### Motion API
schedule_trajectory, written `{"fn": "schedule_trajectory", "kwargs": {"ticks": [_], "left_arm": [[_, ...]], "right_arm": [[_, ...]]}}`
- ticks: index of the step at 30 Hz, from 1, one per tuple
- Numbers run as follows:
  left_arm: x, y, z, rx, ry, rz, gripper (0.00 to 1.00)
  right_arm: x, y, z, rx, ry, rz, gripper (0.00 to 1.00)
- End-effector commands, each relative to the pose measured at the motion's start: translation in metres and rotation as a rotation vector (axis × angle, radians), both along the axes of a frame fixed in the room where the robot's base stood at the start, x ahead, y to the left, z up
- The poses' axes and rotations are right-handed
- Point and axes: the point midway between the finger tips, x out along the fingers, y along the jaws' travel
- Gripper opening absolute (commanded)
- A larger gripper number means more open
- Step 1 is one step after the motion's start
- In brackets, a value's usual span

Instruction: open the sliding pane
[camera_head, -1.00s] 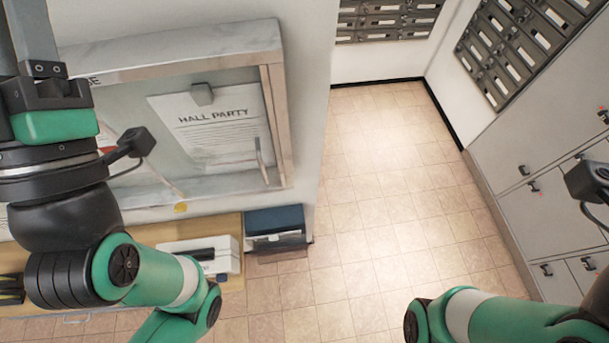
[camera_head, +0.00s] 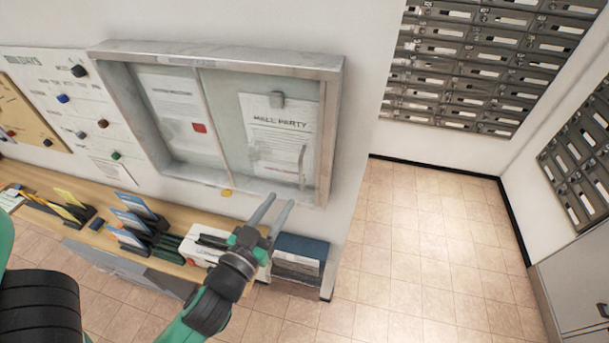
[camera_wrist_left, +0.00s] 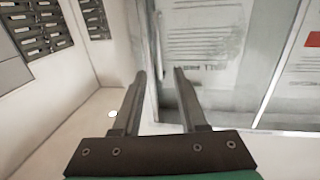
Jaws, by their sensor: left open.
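A shallow wall cabinet (camera_head: 215,55) with a pale frame hangs left of centre in the head view. Its right glass pane (camera_head: 233,125) covers a paper (camera_head: 282,125) headed "HALL PARTY", and a slim upright handle (camera_head: 302,168) stands near its right edge. The pane's upright left edge lies near the cabinet's middle. My left gripper (camera_head: 279,202) is open and empty, its fingers pointing up at the cabinet's lower right, just below the handle. In the left wrist view the open fingers (camera_wrist_left: 157,75) point at the pane (camera_wrist_left: 255,50). My right gripper is not in view.
Grey mailboxes (camera_head: 460,70) line the far wall. Tiled floor (camera_head: 430,240) is clear on the right.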

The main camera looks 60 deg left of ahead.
Motion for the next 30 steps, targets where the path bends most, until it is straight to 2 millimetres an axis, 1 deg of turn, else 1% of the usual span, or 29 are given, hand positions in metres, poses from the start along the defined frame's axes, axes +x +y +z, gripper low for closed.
{"fn": "schedule_trajectory", "kwargs": {"ticks": [1,5,7,12,16,21,27,28,30], "left_arm": [[0.004,0.004,-0.003,-0.001,-0.006,0.003,0.42],[0.018,0.016,-0.004,0.003,-0.009,0.002,0.42],[0.032,0.027,0.002,0.002,-0.004,0.001,0.42],[0.062,0.051,0.004,0.003,-0.002,-0.001,0.42],[0.078,0.064,0.002,0.003,0.0,-0.003,0.42],[0.086,0.07,0.001,0.003,0.0,-0.004,0.42],[0.086,0.07,0.001,0.003,-0.002,-0.005,0.42],[0.086,0.07,0.0,0.002,-0.001,-0.005,0.4],[0.086,0.07,0.0,0.002,-0.001,-0.005,0.28]], "right_arm": [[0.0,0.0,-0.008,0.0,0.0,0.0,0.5],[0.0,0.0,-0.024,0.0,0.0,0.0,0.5],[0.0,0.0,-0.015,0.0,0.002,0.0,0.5],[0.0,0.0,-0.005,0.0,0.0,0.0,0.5],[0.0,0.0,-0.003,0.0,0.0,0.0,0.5],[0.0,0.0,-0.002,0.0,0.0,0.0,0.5],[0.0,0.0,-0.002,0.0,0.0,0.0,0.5],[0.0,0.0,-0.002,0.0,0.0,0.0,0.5],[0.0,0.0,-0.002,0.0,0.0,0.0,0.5]]}}
